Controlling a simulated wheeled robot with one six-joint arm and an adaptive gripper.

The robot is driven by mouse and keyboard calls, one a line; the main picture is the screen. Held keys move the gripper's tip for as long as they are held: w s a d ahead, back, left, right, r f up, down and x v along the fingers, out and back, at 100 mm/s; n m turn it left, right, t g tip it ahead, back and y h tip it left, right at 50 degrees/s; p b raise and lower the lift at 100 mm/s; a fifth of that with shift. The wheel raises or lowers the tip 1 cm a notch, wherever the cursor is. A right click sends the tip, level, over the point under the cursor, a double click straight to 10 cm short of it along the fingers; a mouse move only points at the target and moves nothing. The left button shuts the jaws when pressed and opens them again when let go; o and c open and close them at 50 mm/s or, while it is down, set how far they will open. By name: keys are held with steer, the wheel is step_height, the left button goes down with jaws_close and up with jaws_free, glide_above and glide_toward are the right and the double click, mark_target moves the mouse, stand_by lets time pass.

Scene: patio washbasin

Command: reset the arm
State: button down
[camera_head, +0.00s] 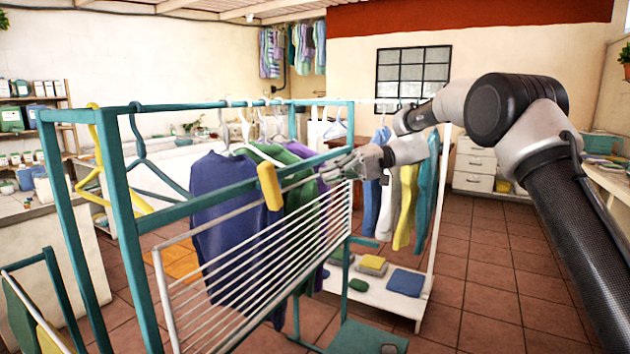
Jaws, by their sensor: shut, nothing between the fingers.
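My arm reaches in from the right side of the view and bends over toward the clothes rack. My gripper (328,172) is at its end, pointing left, shut and empty. It is in front of the teal rack (78,115), near the rack's top rail and the white wire panel (250,275). I cannot tell whether it touches the rail. A yellow piece (269,186) hangs at the rail, left of the gripper and apart from it.
Dark blue (225,195) and green garments hang inside the teal rack. A white rack behind holds more clothes, with folded cloths on its shelf (385,295). White drawers (474,165) stand at the back. Tiled floor (485,290) is open at the right.

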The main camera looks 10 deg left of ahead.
steer(key=shift+w+d, duration=0.1)
steer(key=shift+d, duration=0.2)
